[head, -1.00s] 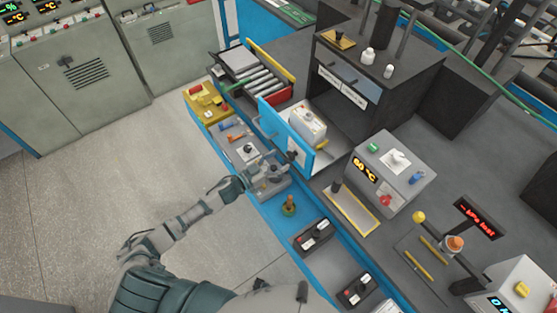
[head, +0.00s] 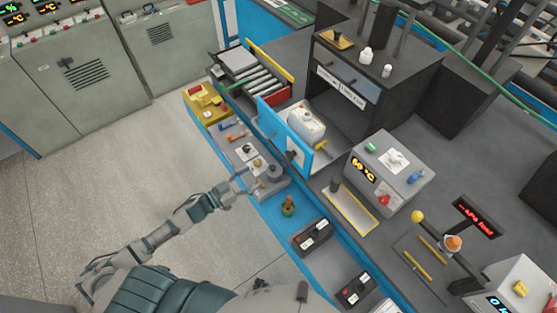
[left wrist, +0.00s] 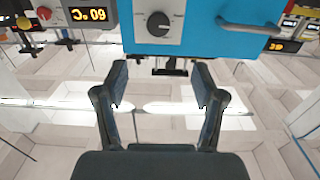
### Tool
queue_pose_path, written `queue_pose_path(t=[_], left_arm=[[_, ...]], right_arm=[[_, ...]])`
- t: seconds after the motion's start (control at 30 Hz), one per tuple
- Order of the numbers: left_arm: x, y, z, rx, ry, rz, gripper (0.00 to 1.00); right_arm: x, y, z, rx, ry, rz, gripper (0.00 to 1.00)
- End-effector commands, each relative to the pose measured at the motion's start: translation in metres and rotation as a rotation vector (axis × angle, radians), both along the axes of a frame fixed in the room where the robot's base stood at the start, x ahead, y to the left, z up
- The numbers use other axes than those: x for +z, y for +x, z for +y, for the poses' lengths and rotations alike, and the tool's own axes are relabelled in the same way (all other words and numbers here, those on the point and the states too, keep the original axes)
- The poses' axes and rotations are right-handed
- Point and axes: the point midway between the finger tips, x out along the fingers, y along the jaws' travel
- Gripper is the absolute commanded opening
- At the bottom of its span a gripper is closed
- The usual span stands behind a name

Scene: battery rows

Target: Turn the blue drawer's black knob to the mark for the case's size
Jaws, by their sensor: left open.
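The blue drawer (head: 272,126) is pulled out below the dark cabinet, its blue front facing my left arm. A white case (head: 306,124) sits behind that front. In the left wrist view, which appears upside down, the black knob (left wrist: 158,24) is on a pale dial plate on the blue front (left wrist: 203,38). The dial's small marks and the knob's setting are too small to read. My left gripper (head: 242,178) is open and empty, apart from the knob; its fingers also show in the left wrist view (left wrist: 160,75). My right gripper is not in view.
A grey bar handle (left wrist: 248,24) is beside the knob on the blue front. A 60 °C device (head: 390,172) stands right. Floor at left is clear.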

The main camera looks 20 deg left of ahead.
Motion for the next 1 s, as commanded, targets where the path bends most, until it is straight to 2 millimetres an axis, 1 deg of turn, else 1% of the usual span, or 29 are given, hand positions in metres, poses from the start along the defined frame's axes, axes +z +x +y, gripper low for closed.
queue_pose_path(t=[0.07,0.1,0.2,0.27,0.37,0.47,0.57,0.8,1.0], left_arm=[[0.003,-0.004,0.003,0.003,0.005,0.0,0.71],[0.004,-0.009,0.007,0.004,0.01,-0.002,0.71],[0.004,-0.02,0.017,0.006,0.023,-0.011,0.71],[0.001,-0.024,0.02,0.007,0.027,-0.016,0.71],[-0.003,-0.021,0.019,0.007,0.029,-0.021,0.71],[-0.003,-0.009,0.01,0.006,0.028,-0.024,0.71],[-0.002,0.008,-0.003,0.006,0.028,-0.024,0.71],[-0.001,0.054,-0.04,0.007,0.03,-0.022,0.71],[-0.002,0.087,-0.068,0.006,0.031,-0.021,0.71]], right_arm=[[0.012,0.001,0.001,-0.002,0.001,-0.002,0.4],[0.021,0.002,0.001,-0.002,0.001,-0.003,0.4],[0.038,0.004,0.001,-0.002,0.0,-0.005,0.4],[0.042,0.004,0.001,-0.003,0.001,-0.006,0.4],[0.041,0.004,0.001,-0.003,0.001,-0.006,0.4],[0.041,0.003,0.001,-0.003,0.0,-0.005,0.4],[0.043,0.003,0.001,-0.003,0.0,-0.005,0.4],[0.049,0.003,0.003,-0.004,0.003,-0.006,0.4],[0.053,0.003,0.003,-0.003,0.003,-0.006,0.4]])
